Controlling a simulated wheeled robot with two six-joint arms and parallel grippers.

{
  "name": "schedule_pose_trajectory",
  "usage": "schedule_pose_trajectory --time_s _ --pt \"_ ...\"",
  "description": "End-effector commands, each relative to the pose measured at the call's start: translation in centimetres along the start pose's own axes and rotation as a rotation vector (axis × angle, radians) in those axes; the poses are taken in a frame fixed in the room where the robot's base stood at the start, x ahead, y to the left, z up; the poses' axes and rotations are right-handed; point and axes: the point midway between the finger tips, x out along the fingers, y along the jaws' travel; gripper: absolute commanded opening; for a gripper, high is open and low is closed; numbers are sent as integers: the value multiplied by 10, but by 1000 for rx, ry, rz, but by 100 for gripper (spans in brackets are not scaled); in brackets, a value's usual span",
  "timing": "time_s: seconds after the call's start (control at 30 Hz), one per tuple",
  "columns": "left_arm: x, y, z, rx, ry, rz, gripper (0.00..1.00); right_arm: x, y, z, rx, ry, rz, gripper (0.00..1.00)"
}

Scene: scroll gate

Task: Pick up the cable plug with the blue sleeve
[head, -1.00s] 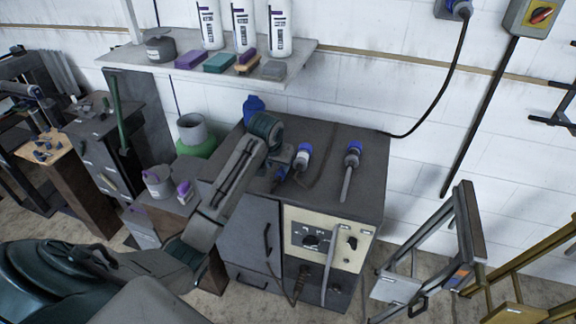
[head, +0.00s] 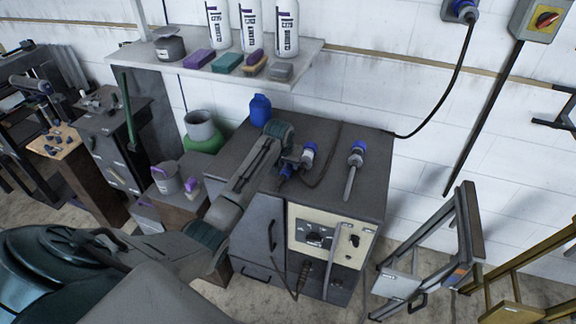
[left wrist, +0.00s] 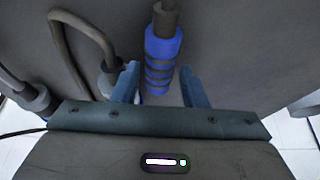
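The cable plug with the blue sleeve (left wrist: 160,65) lies on the dark cabinet top. In the left wrist view its ribbed blue sleeve reaches between the two blue fingertips of my left gripper (left wrist: 160,85), with a gap on each side. The fingers are open and hold nothing. In the head view the blue sleeve (head: 286,173) shows only partly, just below my left gripper (head: 290,163). My right gripper is not in view.
A grey plug with a looped cable (left wrist: 108,78) lies close beside the left finger; it also shows in the head view (head: 309,154). A third plug (head: 357,152) lies farther right. A blue bottle (head: 260,110) stands at the cabinet's back left. A shelf (head: 300,75) with bottles overhangs behind.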

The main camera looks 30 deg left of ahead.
Motion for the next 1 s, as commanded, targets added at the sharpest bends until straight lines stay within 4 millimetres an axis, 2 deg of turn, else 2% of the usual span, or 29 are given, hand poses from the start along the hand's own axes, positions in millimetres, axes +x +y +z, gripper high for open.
schedule_pose_trajectory --time_s 0.13,0.4,0.6,1.0 --pt "12 0 0 1 0 -1 39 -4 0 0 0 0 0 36" --pt "15 0 1 1 1 -1 38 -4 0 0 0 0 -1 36" --pt "15 0 1 1 1 -1 0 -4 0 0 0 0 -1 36" --pt "11 0 -2 1 4 0 0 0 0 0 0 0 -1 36"
